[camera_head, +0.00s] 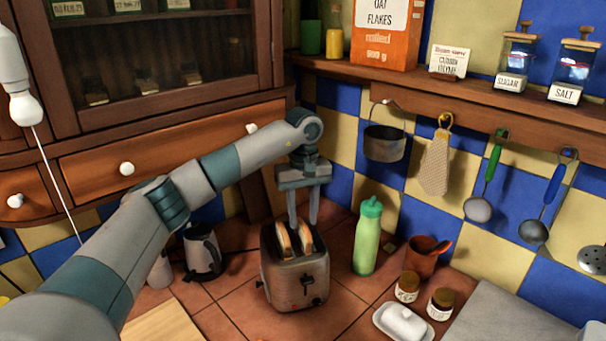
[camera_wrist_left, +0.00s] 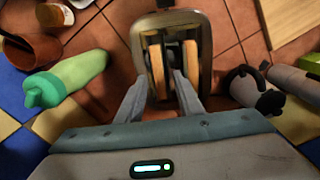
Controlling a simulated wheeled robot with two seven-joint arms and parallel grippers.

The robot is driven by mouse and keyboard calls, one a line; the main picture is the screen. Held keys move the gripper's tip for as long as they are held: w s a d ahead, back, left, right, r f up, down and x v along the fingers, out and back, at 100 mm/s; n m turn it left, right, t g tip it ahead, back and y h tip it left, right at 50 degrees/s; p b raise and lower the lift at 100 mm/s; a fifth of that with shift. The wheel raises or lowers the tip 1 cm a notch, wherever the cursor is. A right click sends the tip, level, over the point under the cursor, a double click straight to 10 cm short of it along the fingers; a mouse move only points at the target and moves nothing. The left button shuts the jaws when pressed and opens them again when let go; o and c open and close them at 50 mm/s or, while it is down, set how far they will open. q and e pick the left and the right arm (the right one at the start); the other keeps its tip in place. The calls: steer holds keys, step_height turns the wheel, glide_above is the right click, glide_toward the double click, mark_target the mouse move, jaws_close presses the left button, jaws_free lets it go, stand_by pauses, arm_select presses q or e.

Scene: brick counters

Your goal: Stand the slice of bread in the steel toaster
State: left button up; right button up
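The steel toaster (camera_head: 296,283) stands on the tiled counter, and its top shows in the wrist view (camera_wrist_left: 201,22). Two slices of bread stand upright in its slots: one on the left (camera_head: 284,242) and one on the right (camera_head: 305,238) in the head view. In the wrist view they appear as the right slice (camera_wrist_left: 190,65) and left slice (camera_wrist_left: 156,68). My left gripper (camera_head: 303,222) is above the toaster's far end. Its fingers (camera_wrist_left: 160,82) are spread, with the tips on either side of the wrist view's left slice, apparently clear of it. My right gripper is out of view.
A green bottle (camera_head: 367,240) stands right of the toaster, with a brown pot (camera_head: 420,262), jars (camera_head: 407,288) and a white butter dish (camera_head: 402,322) beyond. A dark-handled jug (camera_head: 202,253) stands to the left. A hanging pan (camera_head: 384,145) is at the upper right.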

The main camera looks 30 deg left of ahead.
arm_select(q)
step_height(320, 180, up, 16)
steer(key=b, duration=0.3)
steer(key=shift+f, duration=0.15)
stand_by(0.9)
